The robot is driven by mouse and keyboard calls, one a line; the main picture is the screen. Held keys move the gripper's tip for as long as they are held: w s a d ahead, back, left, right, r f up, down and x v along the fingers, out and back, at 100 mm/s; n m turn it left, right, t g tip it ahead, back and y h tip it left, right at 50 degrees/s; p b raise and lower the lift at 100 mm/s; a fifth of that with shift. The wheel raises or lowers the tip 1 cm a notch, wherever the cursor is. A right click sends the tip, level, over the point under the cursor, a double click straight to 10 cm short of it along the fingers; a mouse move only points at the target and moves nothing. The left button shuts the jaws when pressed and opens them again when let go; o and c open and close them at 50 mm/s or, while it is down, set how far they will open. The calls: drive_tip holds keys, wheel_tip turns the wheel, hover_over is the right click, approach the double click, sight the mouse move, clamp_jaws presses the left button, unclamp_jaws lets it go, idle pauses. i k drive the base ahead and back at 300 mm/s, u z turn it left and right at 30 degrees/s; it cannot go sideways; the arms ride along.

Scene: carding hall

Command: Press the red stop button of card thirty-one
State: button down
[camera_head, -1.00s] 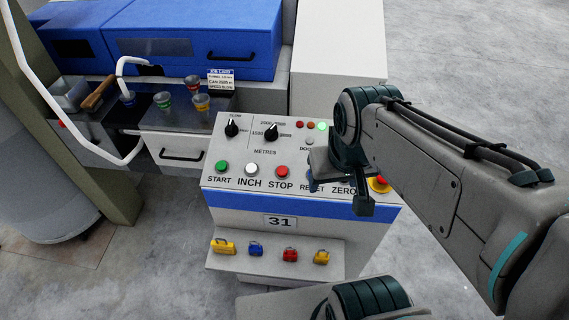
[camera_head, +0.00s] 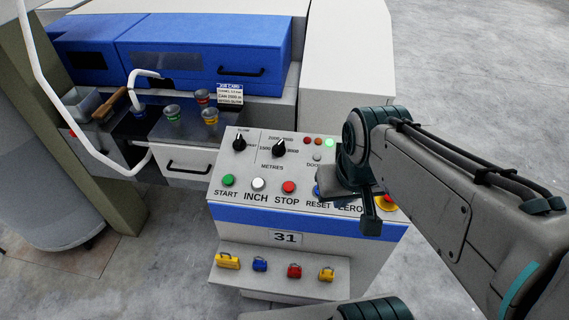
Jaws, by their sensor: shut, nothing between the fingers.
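The control console of card thirty-one (camera_head: 222,194) stands in the middle, with a "31" plate (camera_head: 285,238) on its front. Its red stop button (camera_head: 289,187) sits above the word STOP, between the white inch button (camera_head: 258,184) and the blue reset button (camera_head: 317,190). My gripper (camera_head: 371,228) is shut and empty, pointing down over the right part of the panel, to the right of the stop button and apart from it. It covers part of the reset and zero area.
A green start button (camera_head: 228,180) is at the panel's left. A yellow-based red button (camera_head: 388,202) shows partly behind my gripper. Two black knobs, one of them this knob (camera_head: 279,149), stand at the back. Small padlocks (camera_head: 293,271) sit on the shelf below. A white rail (camera_head: 52,108) curves at left.

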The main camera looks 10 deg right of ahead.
sight(289, 187)
drive_tip(key=z, duration=2.2)
drive_tip(key=k, duration=0.8)
drive_tip(key=u, duration=1.7)
